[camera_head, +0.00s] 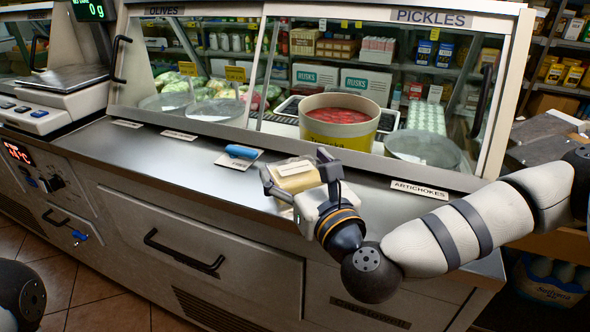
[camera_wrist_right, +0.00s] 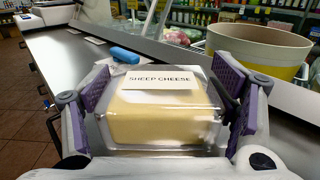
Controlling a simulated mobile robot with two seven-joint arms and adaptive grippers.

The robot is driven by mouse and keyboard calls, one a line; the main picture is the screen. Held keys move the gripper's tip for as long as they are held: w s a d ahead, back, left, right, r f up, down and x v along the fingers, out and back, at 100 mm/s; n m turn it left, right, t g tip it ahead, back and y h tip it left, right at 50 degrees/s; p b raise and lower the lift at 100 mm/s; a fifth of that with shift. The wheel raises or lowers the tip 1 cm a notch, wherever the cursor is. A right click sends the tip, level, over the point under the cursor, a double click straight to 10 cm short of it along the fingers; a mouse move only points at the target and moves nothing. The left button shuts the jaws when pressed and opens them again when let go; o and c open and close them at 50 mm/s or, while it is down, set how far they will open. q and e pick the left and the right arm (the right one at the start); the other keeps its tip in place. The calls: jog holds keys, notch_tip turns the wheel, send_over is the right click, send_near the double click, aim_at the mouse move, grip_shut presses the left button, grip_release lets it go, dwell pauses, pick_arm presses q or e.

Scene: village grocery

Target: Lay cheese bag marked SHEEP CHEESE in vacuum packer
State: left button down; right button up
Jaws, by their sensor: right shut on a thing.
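The cheese bag (camera_wrist_right: 165,120), a clear bag around a pale yellow block with a white label reading SHEEP CHEESE, sits between the purple pads of my right gripper (camera_wrist_right: 167,92). My left gripper is not in view; only a dark part of my left arm shows at the lower left. I cannot make out a vacuum packer in either view.
The steel counter (camera_head: 180,160) is mostly clear to the left. A blue rolled item (camera_head: 241,151) lies on a card there. A scale (camera_head: 60,85) stands at the far left.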

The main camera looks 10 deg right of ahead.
jog(key=shift+r, duration=0.2)
jog(key=shift+f, duration=0.2)
jog(key=o, duration=0.9)
jog(key=shift+f, duration=0.15)
jog(key=o, duration=0.5)
